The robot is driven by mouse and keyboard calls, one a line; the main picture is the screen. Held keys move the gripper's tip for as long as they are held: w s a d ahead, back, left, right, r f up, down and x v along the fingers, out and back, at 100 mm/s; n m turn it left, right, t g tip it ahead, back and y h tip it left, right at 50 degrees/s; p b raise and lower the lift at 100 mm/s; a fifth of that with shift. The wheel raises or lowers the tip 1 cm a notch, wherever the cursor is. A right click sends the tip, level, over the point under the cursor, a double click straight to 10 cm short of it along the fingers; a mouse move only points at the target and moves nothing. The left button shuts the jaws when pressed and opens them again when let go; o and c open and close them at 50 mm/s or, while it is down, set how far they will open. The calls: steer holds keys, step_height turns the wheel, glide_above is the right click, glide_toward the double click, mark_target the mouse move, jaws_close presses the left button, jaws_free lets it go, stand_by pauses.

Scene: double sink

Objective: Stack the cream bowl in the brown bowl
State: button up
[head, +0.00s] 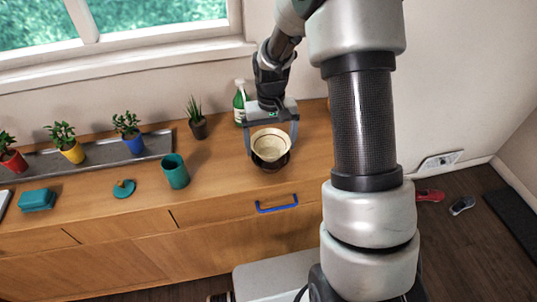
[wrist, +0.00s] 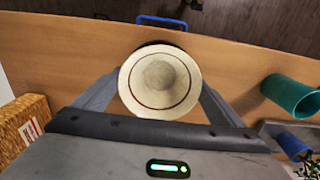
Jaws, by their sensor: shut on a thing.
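The cream bowl (head: 270,143), pale with a dark ring inside, is upright between the two fingers of my gripper (head: 271,150). The fingers are shut on it from its left and right sides. The brown bowl (head: 272,166) shows as a dark edge directly below the cream bowl, on the wooden counter. The cream bowl hides most of it, and I cannot tell whether the cream bowl rests in it or hangs just above. In the wrist view the cream bowl (wrist: 160,82) fills the space between the fingers and almost wholly covers the brown bowl.
A teal cup (head: 175,171) stands to the left on the counter (head: 225,172). A green bottle (head: 240,102) and a dark-potted plant (head: 197,122) are behind. More potted plants stand on a grey tray (head: 98,157). A blue drawer handle (head: 277,205) is below the front edge.

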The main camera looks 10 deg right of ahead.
mark_target(270, 154)
steer(key=shift+s+f, duration=0.1)
steer(key=shift+f, duration=2)
steer(key=shift+c, duration=0.5)
steer(key=o, duration=0.9)
